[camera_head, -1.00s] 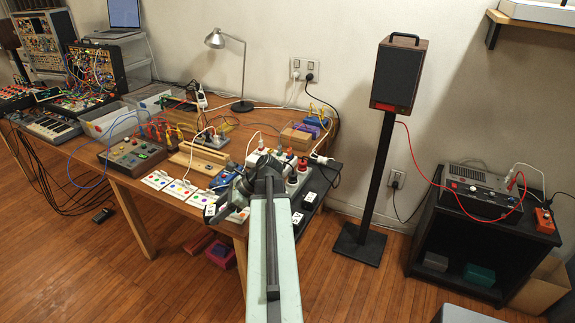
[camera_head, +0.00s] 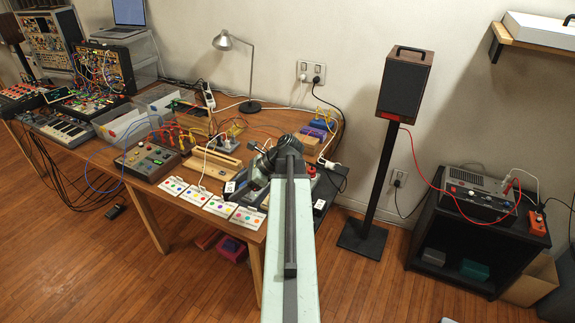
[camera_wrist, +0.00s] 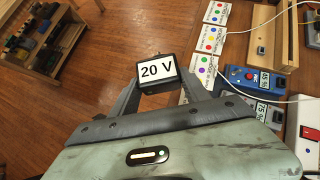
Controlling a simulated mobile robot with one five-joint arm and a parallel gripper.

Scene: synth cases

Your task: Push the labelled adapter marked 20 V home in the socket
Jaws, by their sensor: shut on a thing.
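The black adapter with a white label reading 20 V (camera_wrist: 157,70) is held between the two fingers of my gripper (camera_wrist: 158,82) in the wrist view. Wooden floor shows behind it, so it is clear of the table top from this angle. In the head view a small white-labelled block (camera_head: 229,188) beside my arm seems to be the same adapter; its print is too small to read. My arm covers much of the gripper there. I cannot make out an empty socket in either view; the strip area behind my arm is mostly hidden.
Cards with coloured dots (camera_head: 205,196) lie along the table's front edge. In the wrist view, blue (camera_wrist: 240,76) and grey (camera_wrist: 263,107) labelled blocks stand right of the gripper. A black tray (camera_head: 333,180) is right of my arm. A lamp (camera_head: 251,106) stands behind.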

